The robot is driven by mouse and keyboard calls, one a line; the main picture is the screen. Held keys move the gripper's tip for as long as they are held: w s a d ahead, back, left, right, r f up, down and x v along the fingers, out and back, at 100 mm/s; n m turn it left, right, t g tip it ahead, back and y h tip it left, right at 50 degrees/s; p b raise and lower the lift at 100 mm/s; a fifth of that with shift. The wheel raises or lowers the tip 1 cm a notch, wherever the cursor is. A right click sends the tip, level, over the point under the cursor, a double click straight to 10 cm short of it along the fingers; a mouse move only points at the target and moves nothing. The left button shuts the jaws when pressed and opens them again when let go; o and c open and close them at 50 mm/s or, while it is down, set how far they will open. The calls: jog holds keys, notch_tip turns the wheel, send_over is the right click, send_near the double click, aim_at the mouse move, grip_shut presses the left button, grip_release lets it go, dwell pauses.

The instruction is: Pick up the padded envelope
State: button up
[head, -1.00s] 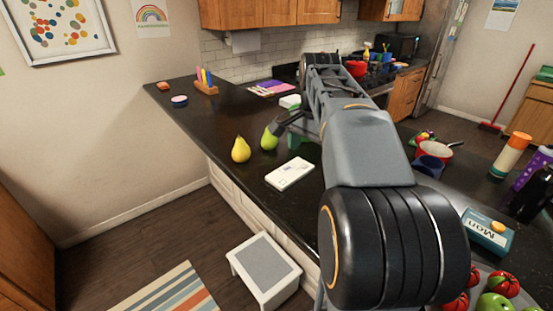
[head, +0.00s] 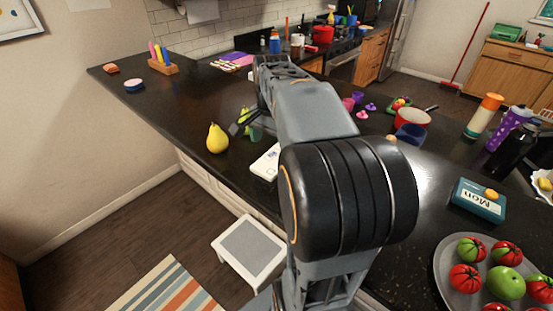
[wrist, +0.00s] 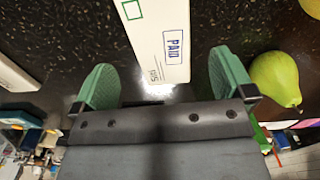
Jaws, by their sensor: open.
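The padded envelope looks like a flat white packet with a blue PAID stamp and a green square. In the wrist view the envelope (wrist: 157,22) reaches from the top edge to between my fingers. In the head view the envelope (head: 266,162) lies on the dark counter near its front edge, partly hidden by my arm. My gripper (wrist: 162,60) is open, with one green finger pad on each side of the envelope's end and a gap on both sides. I cannot tell how high the fingers are above the counter.
A green pear (wrist: 275,78) is close beside the right finger in the wrist view. A yellow pear (head: 217,138) stands left of the envelope. A pale object (wrist: 14,72) lies at the wrist view's left. A plate of tomatoes (head: 443,262) is at right.

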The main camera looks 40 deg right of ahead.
aim_at(274, 159)
jog(key=shift+d+f+p, duration=0.15)
jog(key=shift+f, duration=1.35)
jog(key=shift+d+f+p, duration=0.1)
jog(key=shift+f+p, duration=0.05)
jog(key=shift+f, duration=1.3)
jog(key=shift+c, duration=0.3)
jog(key=c, duration=0.8)
jog(key=shift+r, duration=0.15)
